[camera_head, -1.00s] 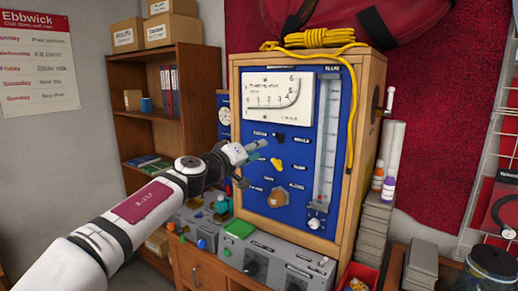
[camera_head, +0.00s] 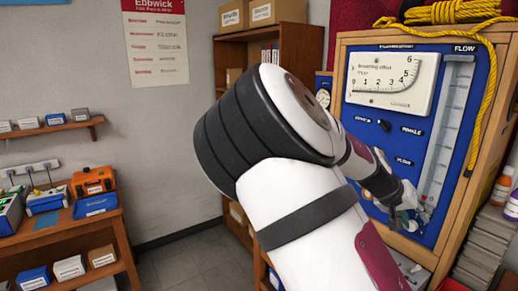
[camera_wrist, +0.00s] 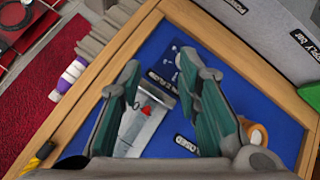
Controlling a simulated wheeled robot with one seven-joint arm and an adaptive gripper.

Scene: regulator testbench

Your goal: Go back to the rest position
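My gripper (camera_head: 402,208) is in front of the lower part of the blue regulator panel (camera_head: 380,150), near the foot of the flow tube (camera_head: 443,130). In the wrist view, my gripper (camera_wrist: 160,68) has its two green-padded fingers well apart, with nothing held between them. Behind the fingers are the blue panel (camera_wrist: 175,45) and the lower end of the flow tube (camera_wrist: 145,128). An orange-brown knob (camera_wrist: 253,133) is beside the right finger. The gauge (camera_head: 393,82) and a black knob (camera_head: 384,125) show above my gripper. My arm hides the panel's lower left.
The wooden cabinet frame (camera_head: 464,205) borders the panel closely. A brown shelf (camera_head: 311,55) is behind my arm. At left is a bench (camera_head: 75,232) with an orange case (camera_head: 93,181). Floor (camera_head: 185,262) between is clear.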

